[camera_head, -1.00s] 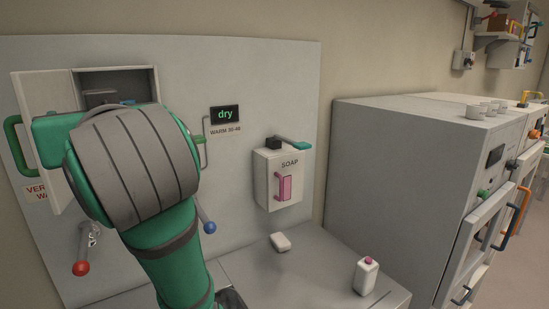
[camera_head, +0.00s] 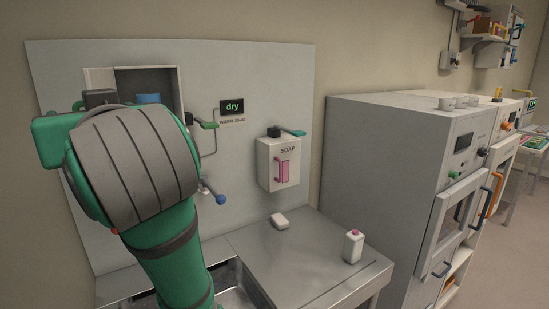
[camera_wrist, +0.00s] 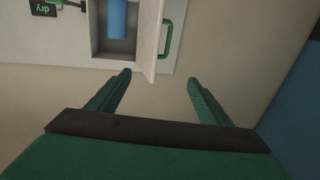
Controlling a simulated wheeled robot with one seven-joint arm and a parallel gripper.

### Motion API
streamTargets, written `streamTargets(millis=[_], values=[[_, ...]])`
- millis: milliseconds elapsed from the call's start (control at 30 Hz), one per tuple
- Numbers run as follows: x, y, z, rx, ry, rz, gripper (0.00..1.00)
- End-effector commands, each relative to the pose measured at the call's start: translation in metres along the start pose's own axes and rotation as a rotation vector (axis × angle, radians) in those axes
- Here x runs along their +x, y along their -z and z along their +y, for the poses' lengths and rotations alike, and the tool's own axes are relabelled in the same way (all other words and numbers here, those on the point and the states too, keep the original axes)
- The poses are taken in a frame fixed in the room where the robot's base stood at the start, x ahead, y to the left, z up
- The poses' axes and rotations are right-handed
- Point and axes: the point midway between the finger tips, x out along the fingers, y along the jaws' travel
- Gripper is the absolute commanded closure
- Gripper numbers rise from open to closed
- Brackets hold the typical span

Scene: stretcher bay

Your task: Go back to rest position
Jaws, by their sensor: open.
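My gripper (camera_wrist: 158,78) is open and empty in the wrist view, its two green fingers spread apart with bare wall between and beyond them. The wrist view is upside down. Past the fingertips is an open wall cabinet (camera_wrist: 97,30) with a blue cylindrical thing (camera_wrist: 116,18) inside. Its door (camera_wrist: 149,42) stands open and carries a green handle (camera_wrist: 168,28). In the head view my arm hides the gripper and most of the door. The cabinet recess (camera_head: 147,76) and the blue thing (camera_head: 148,98) show above the arm.
A "dry" display (camera_head: 232,107), a soap dispenser (camera_head: 278,163) and a blue-knobbed lever (camera_head: 220,199) are on the wall panel. A white block (camera_head: 279,221) and a pink-capped bottle (camera_head: 353,246) stand on the steel counter (camera_head: 290,262). Large grey cabinets (camera_head: 380,160) fill the right; floor shows farther right.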

Motion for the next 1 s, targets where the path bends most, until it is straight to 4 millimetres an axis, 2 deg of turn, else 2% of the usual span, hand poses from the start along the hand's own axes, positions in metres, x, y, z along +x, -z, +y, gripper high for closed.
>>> streamTargets(millis=[200, 267, 367, 500, 700, 1000], values=[[0.003, -0.006, 0.003, 0.006, -0.003, -0.003, 0.28], [0.008, -0.015, 0.008, 0.015, -0.008, -0.006, 0.28], [0.021, -0.039, 0.02, 0.04, -0.018, -0.009, 0.28], [0.04, -0.086, 0.042, 0.083, -0.044, -0.011, 0.28], [0.058, -0.157, 0.071, 0.137, -0.09, -0.011, 0.28], [0.059, -0.268, 0.109, 0.202, -0.176, -0.013, 0.28]])
